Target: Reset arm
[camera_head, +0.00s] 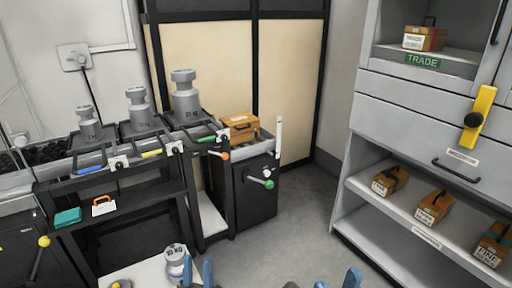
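My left gripper (198,272) shows at the bottom edge as two blue fingertips standing apart, with nothing seen between them. It is just right of a grey weight (175,258) on a pale surface (141,268); I cannot tell whether they touch. My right gripper (337,281) shows at the bottom edge as blue tips with a gap between them; most of it is cut off. Both arms are almost wholly out of view.
Several grey weights stand on scales along the left bench, one a large weight (185,96). An orange case (240,126) sits at its right end. A cabinet (420,115) with shelved orange cases stands right. Grey floor (300,215) between is clear.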

